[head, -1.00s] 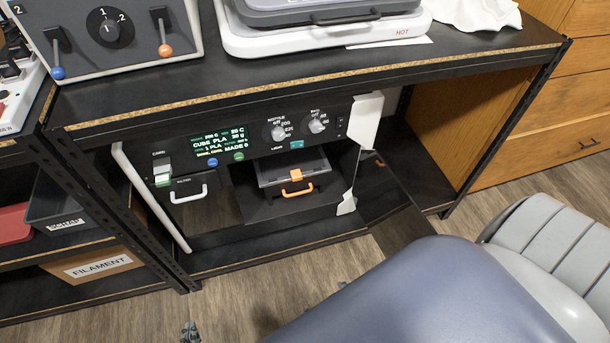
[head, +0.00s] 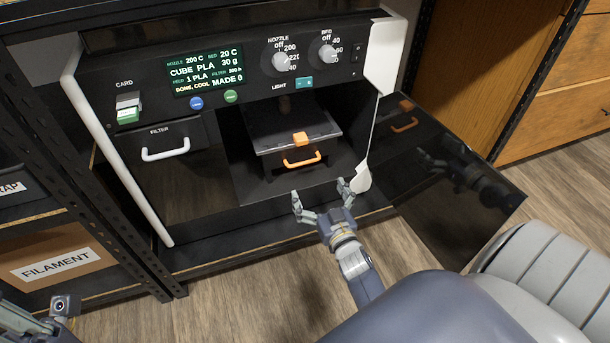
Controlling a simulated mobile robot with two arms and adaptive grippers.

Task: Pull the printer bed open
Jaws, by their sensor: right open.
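The printer (head: 226,110) stands on the lower shelf with its dark door (head: 440,170) swung open to the right. Inside the chamber is the printer bed (head: 290,128), a dark plate with an orange handle (head: 303,158) on its front. A small orange block (head: 300,139) sits on the bed near its front edge. My right gripper (head: 322,192) is open and empty, just in front of and below the bed handle, fingers pointing toward the chamber, apart from the handle. Part of my left arm (head: 40,318) shows at the lower left corner; its fingertips are not clear.
The open door reaches out to the right of my right gripper. A filter drawer with a white handle (head: 166,149) is left of the chamber. A filament box (head: 57,264) sits on the lower left shelf.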

